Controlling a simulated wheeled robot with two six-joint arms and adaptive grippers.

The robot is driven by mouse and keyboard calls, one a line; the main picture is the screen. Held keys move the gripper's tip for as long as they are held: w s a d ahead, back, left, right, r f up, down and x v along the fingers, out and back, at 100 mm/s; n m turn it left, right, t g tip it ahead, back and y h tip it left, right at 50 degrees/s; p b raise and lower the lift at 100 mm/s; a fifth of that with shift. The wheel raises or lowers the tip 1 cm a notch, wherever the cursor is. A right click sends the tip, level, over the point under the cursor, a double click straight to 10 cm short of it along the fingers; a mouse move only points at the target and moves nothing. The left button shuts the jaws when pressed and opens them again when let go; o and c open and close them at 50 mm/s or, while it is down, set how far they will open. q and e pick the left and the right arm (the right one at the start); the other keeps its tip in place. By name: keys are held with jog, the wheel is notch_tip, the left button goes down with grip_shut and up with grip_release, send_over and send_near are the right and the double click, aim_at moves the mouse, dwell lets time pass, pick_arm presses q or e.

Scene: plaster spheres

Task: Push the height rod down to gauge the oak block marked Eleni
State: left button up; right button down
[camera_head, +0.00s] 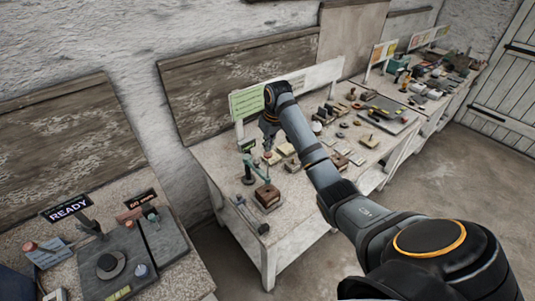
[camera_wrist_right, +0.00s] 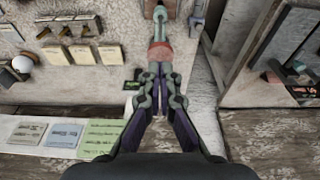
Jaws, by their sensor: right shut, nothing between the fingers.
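The height gauge, a green stand (camera_head: 249,170) with a dark base, stands at the near left of the middle workbench. Its rod has a reddish knob (camera_head: 267,156) on top. A brown wooden block (camera_head: 267,196) sits below the rod; I cannot read any name on it. My right gripper (camera_head: 268,144) points down, shut and empty, just above the knob. In the wrist view the gripper fingertips (camera_wrist_right: 161,72) are close together at the reddish knob (camera_wrist_right: 160,48), with the green arm (camera_wrist_right: 160,14) beyond. I cannot tell whether they touch. My left gripper is out of view.
The workbench top (camera_head: 292,222) carries several small blocks, cards and a white ball (camera_head: 317,127) to the right. A green sign (camera_head: 247,101) stands behind my gripper. A dark tool (camera_head: 251,215) lies near the left edge. Another bench with a READY display (camera_head: 69,208) is at left.

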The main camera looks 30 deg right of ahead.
aim_at(269, 155)
jog(key=shift+f, duration=0.2)
dwell(0.5)
notch_tip(269, 155, down, 10)
jog(key=b, duration=0.2)
jog(key=shift+f+b, duration=0.2)
jog(key=shift+b, duration=0.1)
dwell(2.5)
jog(key=shift+r, duration=0.15)
dwell(1.1)
notch_tip(269, 155, up, 4)
jog(key=p, duration=0.3)
jog(key=shift+f, duration=0.2)
jog(key=shift+r, duration=4.95)
